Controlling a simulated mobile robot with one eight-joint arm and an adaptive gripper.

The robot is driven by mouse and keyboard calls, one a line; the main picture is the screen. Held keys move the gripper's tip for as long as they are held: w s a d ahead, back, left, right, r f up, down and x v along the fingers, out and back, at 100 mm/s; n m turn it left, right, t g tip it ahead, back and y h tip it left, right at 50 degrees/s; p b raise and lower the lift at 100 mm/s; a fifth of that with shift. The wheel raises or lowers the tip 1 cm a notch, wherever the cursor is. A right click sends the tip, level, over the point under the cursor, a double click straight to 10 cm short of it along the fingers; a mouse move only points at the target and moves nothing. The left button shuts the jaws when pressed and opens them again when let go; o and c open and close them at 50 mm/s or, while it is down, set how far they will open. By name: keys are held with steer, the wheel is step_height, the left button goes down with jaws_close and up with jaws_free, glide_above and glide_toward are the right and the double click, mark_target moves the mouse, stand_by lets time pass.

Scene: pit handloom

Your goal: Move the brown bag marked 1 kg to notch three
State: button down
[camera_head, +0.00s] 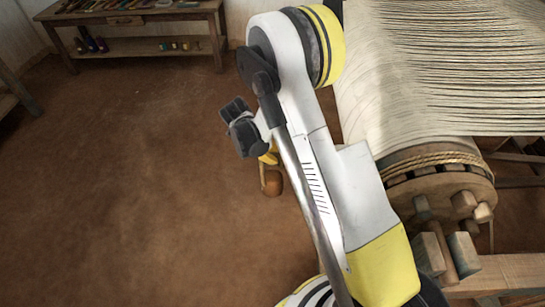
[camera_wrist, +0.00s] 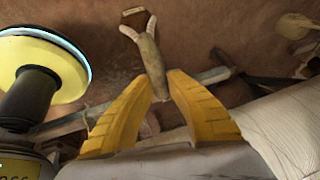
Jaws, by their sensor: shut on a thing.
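A small rounded brown bag (camera_head: 272,184) hangs just below the yellow fingertips of my gripper (camera_head: 268,158) in the head view, above the floor and left of the loom. My arm covers part of the gripper there. In the wrist view my yellow fingers (camera_wrist: 160,84) close from both sides on a slim tan piece (camera_wrist: 149,52) with pale curved ends and a darker brown block at its far end. It seems to be the held bag or its hanger. No 1 kg mark is readable. I cannot make out notch three in either view.
The loom's warp threads (camera_head: 440,60) and roped wooden beam end (camera_head: 440,185) stand close right of my arm. A grey bar (camera_wrist: 215,75) crosses behind the fingers in the wrist view. A low bench (camera_head: 150,16) stands at the back left. The floor (camera_head: 130,190) between is clear.

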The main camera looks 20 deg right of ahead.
steer(key=shift+w+a+r+p, duration=0.15)
steer(key=shift+w+a, duration=0.3)
steer(key=shift+a, duration=0.6)
steer(key=shift+w+a+f+p, duration=0.1)
steer(key=shift+w+a+p, duration=0.25)
steer(key=shift+a, duration=0.65)
steer(key=shift+w+a+r, duration=0.15)
steer(key=shift+w+a, duration=0.15)
steer(key=shift+a, duration=0.4)
steer(key=shift+w+a+r, duration=0.2)
steer(key=shift+w+a, duration=0.1)
steer(key=shift+a, duration=0.45)
steer(key=shift+w+a+r, duration=0.15)
steer(key=shift+w+a, duration=0.15)
steer(key=shift+a, duration=0.4)
steer(key=shift+f, duration=0.1)
